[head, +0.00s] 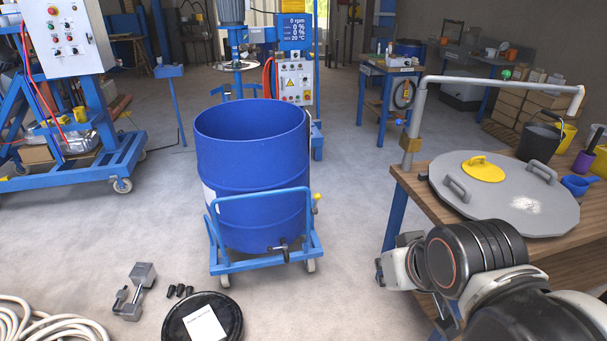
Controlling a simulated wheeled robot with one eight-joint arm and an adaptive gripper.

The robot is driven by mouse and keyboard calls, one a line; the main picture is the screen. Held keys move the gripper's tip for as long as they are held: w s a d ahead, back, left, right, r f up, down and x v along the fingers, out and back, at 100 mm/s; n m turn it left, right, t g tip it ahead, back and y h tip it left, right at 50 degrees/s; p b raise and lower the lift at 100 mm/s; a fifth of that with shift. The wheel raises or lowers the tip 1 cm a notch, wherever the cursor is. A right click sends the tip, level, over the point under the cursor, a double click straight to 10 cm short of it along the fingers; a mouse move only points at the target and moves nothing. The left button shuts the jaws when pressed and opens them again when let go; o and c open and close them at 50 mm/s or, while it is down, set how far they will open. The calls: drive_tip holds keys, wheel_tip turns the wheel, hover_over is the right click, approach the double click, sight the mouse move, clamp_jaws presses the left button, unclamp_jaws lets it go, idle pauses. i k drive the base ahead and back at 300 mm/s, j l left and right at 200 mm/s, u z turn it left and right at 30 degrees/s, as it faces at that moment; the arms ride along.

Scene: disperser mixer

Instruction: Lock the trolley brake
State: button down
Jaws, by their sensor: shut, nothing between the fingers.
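The trolley (262,264) is a low blue frame on small casters with a blue push bar at its near side. It carries a large open blue drum (245,160), standing upright. A dark lever-like fitting (283,248) sits low at the trolley's near edge. A small yellow-tipped part (316,197) sticks out at the right end of the push bar. I cannot tell which of these is the brake, or its state. My gripper (382,270) is at the lower right, shut and empty, apart from the trolley and beside the workbench. Its fingers are partly hidden by my arm.
A wooden workbench (408,187) at right holds a grey lid (505,205) and a bent pipe rail. On the floor lie a black round lid (172,325), a grey clamp (135,291) and a hose (48,322). The mixer (294,80) stands behind the drum. Floor between trolley and bench is clear.

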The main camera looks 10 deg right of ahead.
sight(317, 196)
drive_tip(key=i+l+u, duration=0.1)
drive_tip(key=i+l, duration=0.15)
drive_tip(key=i, duration=0.15)
drive_tip(key=i+l+u, duration=0.1)
drive_tip(key=i+l, duration=0.2)
drive_tip(key=i, duration=0.15)
